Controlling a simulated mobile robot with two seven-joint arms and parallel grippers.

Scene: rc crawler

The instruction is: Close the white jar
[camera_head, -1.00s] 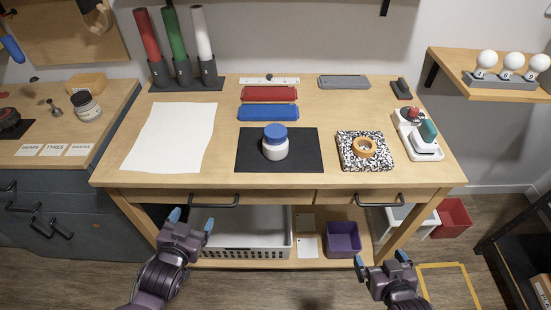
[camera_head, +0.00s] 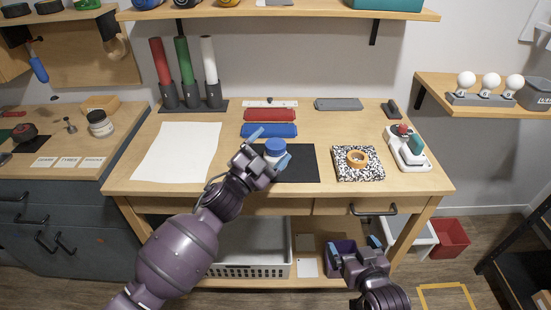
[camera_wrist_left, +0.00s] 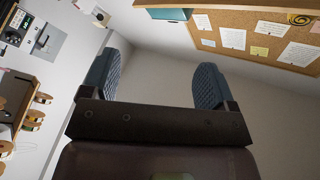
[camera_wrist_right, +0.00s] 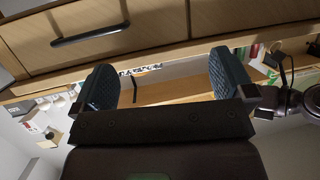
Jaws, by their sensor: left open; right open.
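A roll of tape (camera_head: 357,158) lies on a speckled notebook (camera_head: 345,173) right of the mat. Red (camera_head: 270,115) and blue (camera_head: 262,130) cases lie behind the jar. White paper (camera_head: 180,152) lies to the left. Drawer handles (camera_head: 373,210) stick out at the table front.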

